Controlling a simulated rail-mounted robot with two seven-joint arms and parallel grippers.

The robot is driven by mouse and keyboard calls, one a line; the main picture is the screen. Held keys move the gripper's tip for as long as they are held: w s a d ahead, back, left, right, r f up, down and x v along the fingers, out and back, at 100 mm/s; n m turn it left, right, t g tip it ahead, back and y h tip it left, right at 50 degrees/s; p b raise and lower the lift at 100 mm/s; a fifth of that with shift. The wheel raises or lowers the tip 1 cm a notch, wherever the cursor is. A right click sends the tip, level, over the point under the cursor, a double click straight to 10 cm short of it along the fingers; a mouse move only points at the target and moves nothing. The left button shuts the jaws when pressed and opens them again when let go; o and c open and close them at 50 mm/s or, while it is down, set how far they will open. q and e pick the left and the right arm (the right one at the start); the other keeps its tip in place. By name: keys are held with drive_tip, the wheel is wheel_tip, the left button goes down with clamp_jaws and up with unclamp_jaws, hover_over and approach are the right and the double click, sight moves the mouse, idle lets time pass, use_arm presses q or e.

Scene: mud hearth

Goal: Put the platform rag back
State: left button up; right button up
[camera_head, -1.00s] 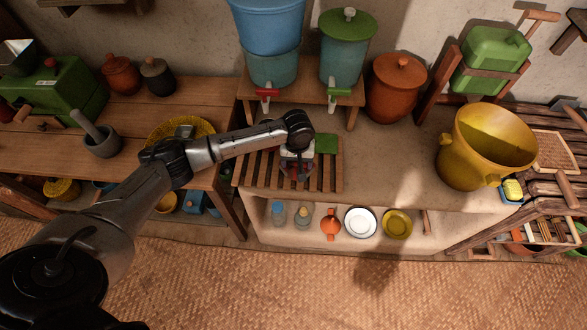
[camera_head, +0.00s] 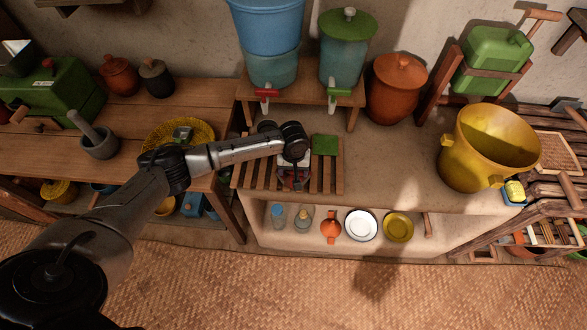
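A small green square (camera_head: 325,145), which looks like a folded cloth and may be the platform rag, lies at the back of the slatted wooden rack (camera_head: 326,178) on the mud platform. My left arm comes in from the left, with its wrist over the rack. My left gripper (camera_head: 291,181) points down at the rack, to the left of the green square and apart from it in the picture. The wrist hides much of the gripper, so I cannot tell whether its fingers are open or hold anything. My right gripper is not in view.
Blue (camera_head: 268,30) and green-lidded (camera_head: 346,48) water dispensers stand on a wooden stand behind the rack. A clay pot (camera_head: 396,88) and a large yellow pot (camera_head: 478,160) are to the right. Bare platform lies between the rack and the yellow pot.

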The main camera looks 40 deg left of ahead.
use_arm(q)
drive_tip(key=o, duration=0.9)
drive_tip(key=shift+f, duration=0.1)
